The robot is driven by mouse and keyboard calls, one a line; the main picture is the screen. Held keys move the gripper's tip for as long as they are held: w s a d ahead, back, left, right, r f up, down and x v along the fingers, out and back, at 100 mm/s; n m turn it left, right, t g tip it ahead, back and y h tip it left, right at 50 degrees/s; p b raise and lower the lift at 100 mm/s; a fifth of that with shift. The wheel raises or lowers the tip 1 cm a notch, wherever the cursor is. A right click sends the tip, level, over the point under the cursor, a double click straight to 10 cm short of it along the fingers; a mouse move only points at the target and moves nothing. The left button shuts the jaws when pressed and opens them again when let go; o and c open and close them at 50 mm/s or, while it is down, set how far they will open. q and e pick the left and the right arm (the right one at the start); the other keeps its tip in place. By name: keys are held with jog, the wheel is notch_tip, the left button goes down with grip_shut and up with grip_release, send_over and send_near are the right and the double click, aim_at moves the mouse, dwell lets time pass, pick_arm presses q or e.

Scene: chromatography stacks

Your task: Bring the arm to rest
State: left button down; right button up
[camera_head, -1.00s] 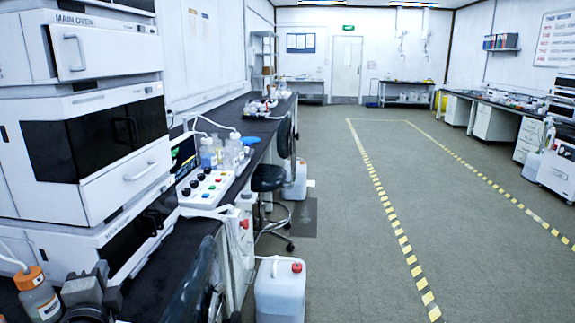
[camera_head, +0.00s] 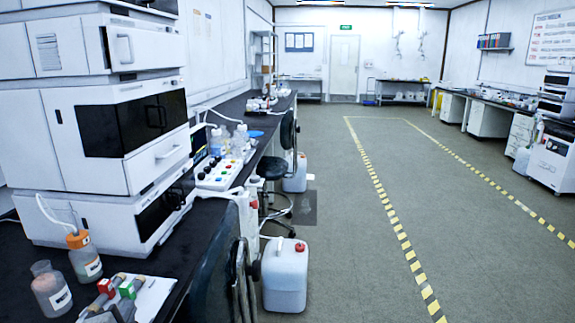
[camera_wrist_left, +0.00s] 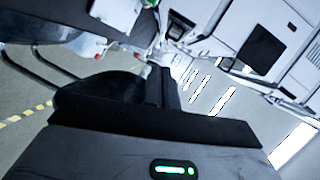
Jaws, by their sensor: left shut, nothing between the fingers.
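My left gripper (camera_wrist_left: 163,88) shows in the left wrist view as two dark fingers close together, with nothing between them. It is tilted, and a dark chair seat (camera_wrist_left: 92,90) appears behind it to the left. In the head view I cannot clearly make out the gripper at the lower left. My right gripper is not in view.
A bench (camera_head: 30,245) runs along the left, with white stacked instruments (camera_head: 110,135), an orange-capped bottle (camera_head: 84,258) and a clear bottle (camera_head: 50,290) on it. A white canister (camera_head: 285,275) and a chair (camera_head: 285,160) stand beside it. The floor (camera_head: 340,230) is open to the right.

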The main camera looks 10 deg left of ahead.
pick_arm(q)
jog(key=s+d+f+n+g+h, duration=0.1)
jog(key=s+d+f+n+h, duration=0.1)
jog(key=d, duration=0.6)
jog(key=s+d+f+n+g+h+b, duration=0.1)
jog(key=s+d+f+n+h, duration=0.2)
jog(key=s+d+f, duration=0.3)
jog(key=s+d+f+n+g+h+b, duration=0.1)
jog(key=s+d+f+n+h, duration=0.2)
jog(key=d+f, duration=0.4)
jog(key=s+d+h, duration=0.1)
jog(key=d+h, duration=0.1)
jog(key=d, duration=0.1)
jog(key=shift+d+f, duration=0.35)
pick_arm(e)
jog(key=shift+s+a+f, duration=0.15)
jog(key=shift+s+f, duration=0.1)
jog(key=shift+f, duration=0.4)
